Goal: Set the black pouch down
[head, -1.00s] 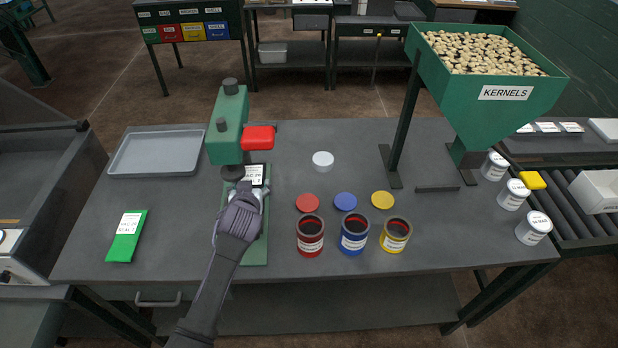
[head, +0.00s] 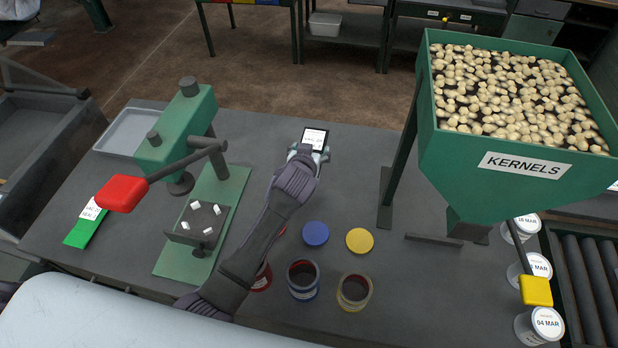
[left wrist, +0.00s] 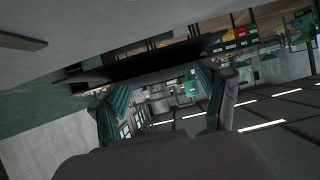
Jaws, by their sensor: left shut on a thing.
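The black pouch (head: 314,138) with a white printed label shows in the head view over the back middle of the grey table, right of the green press. My left gripper (head: 307,153) is shut on its near edge. Whether the pouch touches the tabletop I cannot tell. In the left wrist view a dark shape, likely the pouch (left wrist: 150,66), spans beyond the two fingers of my left gripper (left wrist: 166,88). My right gripper is not in view.
The green press (head: 180,130) with a red handle (head: 122,193) stands left of my arm. A green pouch (head: 84,228) and grey tray (head: 122,133) lie farther left. Blue (head: 315,233) and yellow (head: 359,240) lids and open tins are right of my forearm. The kernels hopper (head: 510,140) stands at right.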

